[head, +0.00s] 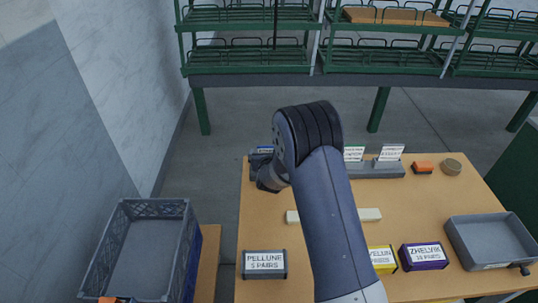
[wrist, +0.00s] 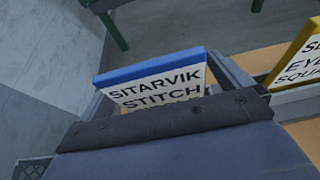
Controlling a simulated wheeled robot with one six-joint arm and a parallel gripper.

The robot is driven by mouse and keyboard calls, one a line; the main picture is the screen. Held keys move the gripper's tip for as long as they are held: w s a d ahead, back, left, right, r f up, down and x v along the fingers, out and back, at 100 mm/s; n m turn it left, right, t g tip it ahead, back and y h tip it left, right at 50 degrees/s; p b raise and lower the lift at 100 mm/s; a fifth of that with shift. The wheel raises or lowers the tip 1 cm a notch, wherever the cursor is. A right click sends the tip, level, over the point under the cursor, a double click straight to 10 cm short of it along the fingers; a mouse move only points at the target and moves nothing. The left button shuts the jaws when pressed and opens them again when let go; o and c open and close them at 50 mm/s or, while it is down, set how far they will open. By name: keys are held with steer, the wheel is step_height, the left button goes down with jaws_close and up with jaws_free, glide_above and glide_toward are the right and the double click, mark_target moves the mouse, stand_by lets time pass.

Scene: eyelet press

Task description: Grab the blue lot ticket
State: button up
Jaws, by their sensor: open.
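The blue lot ticket (wrist: 152,78) is a white card with a blue top edge and the words SITARVIK STITCH. It stands upright in the wrist view, its lower part hidden behind my gripper's dark body. In the head view a little of its blue edge (head: 264,149) shows at the table's far left. My gripper (wrist: 158,92) is open, with grey parts on both sides of the ticket; I cannot tell whether they touch it. In the head view my gripper (head: 265,172) is at the ticket, partly hidden by my arm. The grey ticket holder (head: 380,170) runs along the far edge.
A yellow-edged ticket (wrist: 298,52) stands to the right. Other tickets (head: 390,153) stand in the holder. An orange block (head: 423,167), a round tan item (head: 452,167), labelled boxes (head: 265,264) and a grey tray (head: 492,242) are on the table (head: 270,222). A crate (head: 140,250) stands left.

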steer(key=shift+w, duration=0.1)
steer(key=shift+c, duration=0.6)
steer(key=c, duration=0.9)
steer(key=shift+c, duration=0.2)
